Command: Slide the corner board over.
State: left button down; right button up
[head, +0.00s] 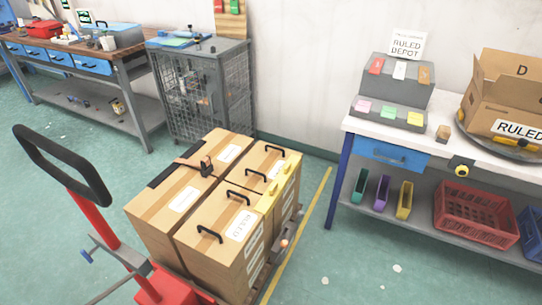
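Several cardboard boxes (213,253) stand close together on a low pallet in the middle of the head view. A yellow angled piece (268,202) lies along the right top edge of the boxes, with a notch or peg on it. It looks like a corner board. A dark strip (165,174) lies on the left top edge of the far-left box. A small black device (207,167) sits on top near the middle, with a thin strap beside it. Black handles (209,233) stand up from the box tops. Neither gripper shows in this view.
A red pallet jack with a black loop handle (62,160) stands at the left front. A white-topped bench (455,165) holds an open carton and stepped racks at right. A wire cage (205,95) stands behind.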

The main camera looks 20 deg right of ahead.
aim_at(266, 202)
jog(key=i+l+u, duration=0.1)
jog(key=l+u, duration=0.75)
jog(key=l, duration=0.15)
jog(key=l+u, duration=0.45)
jog(key=k+l+u, duration=0.15)
jog(key=l+u, duration=0.3)
jog(key=l, duration=0.15)
jog(key=l+u, duration=0.45)
jog(key=l, duration=0.6)
jog(key=l+z, duration=0.1)
jog(key=z, duration=0.35)
jog(key=i+z, duration=0.1)
jog(key=z, duration=0.4)
jog(key=i+l+z, duration=0.1)
jog(key=z, duration=0.35)
